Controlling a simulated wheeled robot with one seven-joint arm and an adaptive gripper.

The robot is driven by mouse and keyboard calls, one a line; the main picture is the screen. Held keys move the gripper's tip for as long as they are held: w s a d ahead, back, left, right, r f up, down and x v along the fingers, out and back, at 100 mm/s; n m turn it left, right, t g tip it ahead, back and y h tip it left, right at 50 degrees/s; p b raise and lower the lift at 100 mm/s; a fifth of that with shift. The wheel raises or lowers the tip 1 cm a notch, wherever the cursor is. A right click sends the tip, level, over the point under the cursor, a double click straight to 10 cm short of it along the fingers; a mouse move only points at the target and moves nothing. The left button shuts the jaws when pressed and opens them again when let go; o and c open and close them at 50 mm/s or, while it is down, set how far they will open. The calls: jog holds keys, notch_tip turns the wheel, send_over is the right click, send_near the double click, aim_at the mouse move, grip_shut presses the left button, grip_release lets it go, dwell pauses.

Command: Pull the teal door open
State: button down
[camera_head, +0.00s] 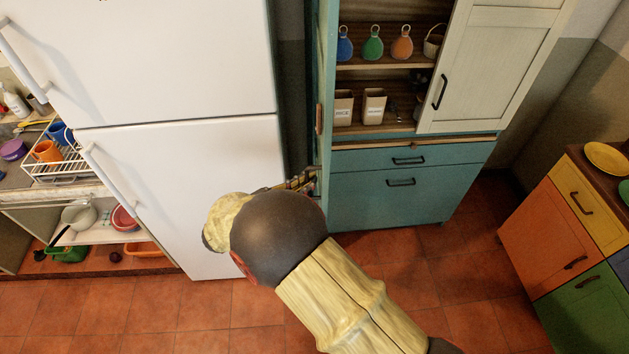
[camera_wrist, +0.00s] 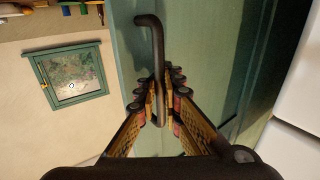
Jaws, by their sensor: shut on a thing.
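The teal door (camera_head: 326,75) is seen nearly edge-on in the head view, at the left side of the teal cabinet. The open shelves behind it show to its right. In the wrist view the teal door face (camera_wrist: 205,60) fills the middle, with a dark bar handle (camera_wrist: 156,50) standing out from it. My gripper (camera_wrist: 160,95) is shut on the handle, with a finger on each side of it. In the head view my gripper (camera_head: 303,181) is mostly hidden by my wrist, beside the cabinet's left edge.
A white fridge (camera_head: 190,170) stands close on the left. The cabinet has a cream door (camera_head: 490,60) on the right and teal drawers (camera_head: 400,185) below. Tiled floor (camera_head: 440,270) is clear in front.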

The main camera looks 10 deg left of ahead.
jog(key=shift+s+f, duration=0.15)
jog(key=c, duration=2.2)
grip_release()
jog(key=shift+s, duration=0.2)
jog(key=shift+o, duration=1.1)
jog(key=shift+w, duration=0.1)
jog(key=shift+a, duration=0.1)
jog(key=v, duration=1.2)
